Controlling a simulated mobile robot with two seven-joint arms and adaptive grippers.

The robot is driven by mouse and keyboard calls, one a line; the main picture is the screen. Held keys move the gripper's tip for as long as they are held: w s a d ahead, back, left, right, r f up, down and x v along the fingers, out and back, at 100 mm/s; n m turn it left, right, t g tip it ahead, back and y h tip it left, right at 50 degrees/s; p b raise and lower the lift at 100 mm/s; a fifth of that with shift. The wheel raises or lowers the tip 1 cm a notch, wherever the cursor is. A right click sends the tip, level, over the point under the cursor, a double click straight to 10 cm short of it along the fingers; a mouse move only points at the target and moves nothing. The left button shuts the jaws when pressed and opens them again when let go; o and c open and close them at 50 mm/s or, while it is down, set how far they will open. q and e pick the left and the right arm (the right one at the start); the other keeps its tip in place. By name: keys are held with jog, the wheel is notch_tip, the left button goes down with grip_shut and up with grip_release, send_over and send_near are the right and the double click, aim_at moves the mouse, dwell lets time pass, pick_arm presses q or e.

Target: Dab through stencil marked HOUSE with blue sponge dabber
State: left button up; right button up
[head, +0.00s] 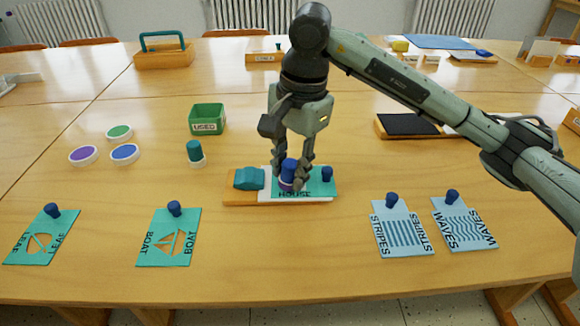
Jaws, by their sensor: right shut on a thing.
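My right gripper (287,181) points down over the stencil's left part and is shut on a dabber (288,168) with a dark blue top and a purplish lower part. The dabber looks upright; its sponge end is hidden, so I cannot tell whether it touches the stencil. The house cut-out is hidden behind the gripper. My left gripper is not in view.
A teal block (249,179) sits on the board's left end. Green (119,132), purple (83,154) and blue (125,152) pads, a teal-topped dabber (194,152) and a green USED box (207,119) stand left. LEAF (40,240), BOAT (170,240), STRIPES (402,230) and WAVES (465,226) stencils lie in front.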

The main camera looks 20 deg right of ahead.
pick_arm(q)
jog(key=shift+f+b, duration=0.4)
pick_arm(e)
jog(key=shift+s+f, duration=0.1)
jog(key=shift+f, duration=0.1)
dwell(1.1)
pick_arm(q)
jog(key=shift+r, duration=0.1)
pick_arm(e)
jog(key=shift+r, duration=0.15)
jog(key=shift+r+p, duration=1.75)
jog(key=shift+r, duration=1.75)
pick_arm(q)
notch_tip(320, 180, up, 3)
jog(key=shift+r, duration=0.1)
